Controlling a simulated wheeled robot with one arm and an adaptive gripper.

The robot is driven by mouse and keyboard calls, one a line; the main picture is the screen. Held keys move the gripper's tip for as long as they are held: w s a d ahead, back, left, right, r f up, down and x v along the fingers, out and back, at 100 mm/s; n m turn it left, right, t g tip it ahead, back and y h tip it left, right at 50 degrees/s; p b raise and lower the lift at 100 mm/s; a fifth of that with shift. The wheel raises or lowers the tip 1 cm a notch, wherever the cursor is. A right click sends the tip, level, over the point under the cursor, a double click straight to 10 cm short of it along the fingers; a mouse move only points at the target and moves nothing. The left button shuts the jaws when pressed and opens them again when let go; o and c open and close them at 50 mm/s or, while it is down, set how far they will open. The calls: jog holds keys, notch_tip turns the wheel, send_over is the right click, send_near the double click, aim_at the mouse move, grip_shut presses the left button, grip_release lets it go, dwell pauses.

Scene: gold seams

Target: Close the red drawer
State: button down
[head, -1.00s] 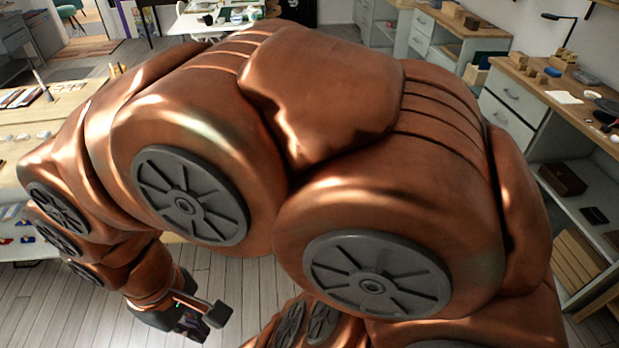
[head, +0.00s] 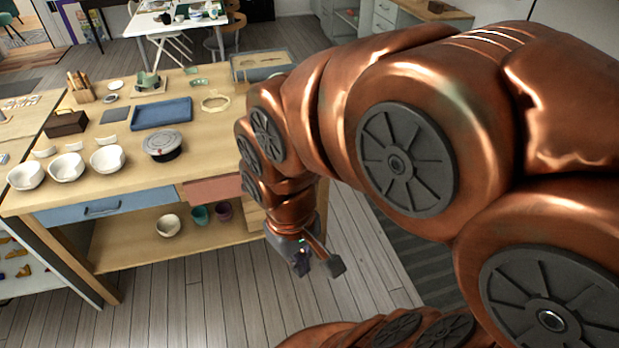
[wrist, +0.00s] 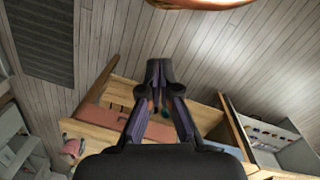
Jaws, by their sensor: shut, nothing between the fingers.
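The red drawer (head: 214,189) is under the front edge of the wooden workbench (head: 215,150), right of a blue drawer (head: 105,207). My arm hides part of that side, and I cannot tell how far the drawer stands out. My gripper (head: 301,264) is in front of and below the bench's right end, apart from the drawer, pointing down. In the wrist view my gripper (wrist: 158,70) has its fingers together with nothing between them. A reddish panel (wrist: 105,120) and wooden edges show behind the fingers.
The bench carries white bowls (head: 67,166), a grey round lidded pot (head: 162,145) and a blue tray (head: 161,113). A lower shelf (head: 140,240) holds several small bowls. Wooden floor (head: 190,300) in front of the bench is clear. A dark striped mat (head: 395,250) lies to the right.

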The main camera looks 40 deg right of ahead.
jog(key=w+d+f+n+t+h+b, duration=0.2)
jog(key=w+d+f+n+t+b, duration=0.3)
jog(key=w+d, duration=0.55)
jog(key=w+d+f+n+t+h+b, duration=0.1)
jog(key=w+d+f+t+b, duration=0.2)
jog(key=w+d+b, duration=0.65)
jog(key=w+d+f+n+t+h+b, duration=0.25)
jog(key=w+d+f+t+b, duration=0.2)
jog(key=w+d, duration=0.75)
jog(key=w+d+f+n+t+y+b, duration=0.3)
jog(key=w+f+n+t+y+b, duration=0.15)
jog(key=f+n+b, duration=0.5)
jog(key=s+a+f+n+y+b, duration=0.1)
jog(key=s+f+n+y+b, duration=0.1)
jog(key=s+f+y+b, duration=0.3)
jog(key=s+a+f+n+y+b, duration=0.1)
jog(key=f+n+y+b, duration=0.15)
jog(key=f, duration=0.35)
jog(key=d+r+b+x, duration=0.1)
jog(key=d+b+x, duration=0.1)
jog(key=x, duration=1.1)
jog(key=shift+w+f+y+b, duration=0.15)
jog(key=shift+w+y+b, duration=0.2)
jog(key=shift+y+b, duration=0.1)
